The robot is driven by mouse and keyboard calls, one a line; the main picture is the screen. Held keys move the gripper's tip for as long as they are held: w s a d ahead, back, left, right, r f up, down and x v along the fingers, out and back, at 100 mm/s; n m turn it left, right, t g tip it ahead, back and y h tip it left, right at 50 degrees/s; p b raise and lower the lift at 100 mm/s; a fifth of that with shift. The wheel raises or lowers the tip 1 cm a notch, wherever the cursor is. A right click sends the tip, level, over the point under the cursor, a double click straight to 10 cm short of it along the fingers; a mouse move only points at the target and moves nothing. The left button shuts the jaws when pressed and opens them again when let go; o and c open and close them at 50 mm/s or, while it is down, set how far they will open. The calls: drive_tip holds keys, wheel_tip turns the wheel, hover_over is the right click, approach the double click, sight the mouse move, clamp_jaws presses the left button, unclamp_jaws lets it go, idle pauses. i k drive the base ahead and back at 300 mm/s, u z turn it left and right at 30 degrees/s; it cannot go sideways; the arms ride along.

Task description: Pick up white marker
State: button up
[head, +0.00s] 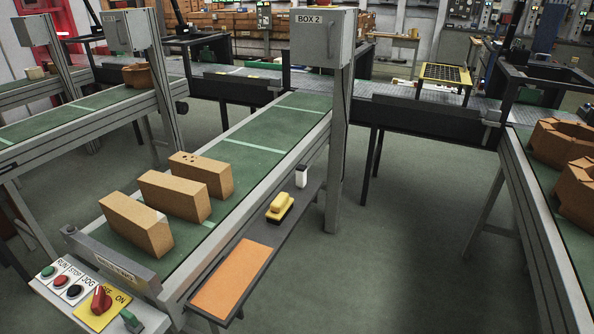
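A small upright white object with a dark lower part (301,177), which looks like the white marker, stands on the narrow dark side shelf (262,240) along the right side of the near conveyor. It is close to the grey post at the shelf's far end. It is too small to make out details. My gripper is not in view.
A yellow item (280,207) and an orange pad (236,278) lie nearer on the shelf. Several bricks (175,195) sit on the green conveyor (240,148). A control panel (95,290) is at front left. The grey post (337,150) carries the "BOX 2" box (323,38). Floor (400,235) is clear at right.

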sight(301, 172)
drive_tip(key=z, duration=0.05)
drive_tip(key=i, duration=0.55)
drive_tip(key=z, duration=0.3)
drive_tip(key=k, duration=0.2)
drive_tip(key=u, duration=3.05)
drive_tip(key=i, duration=0.55)
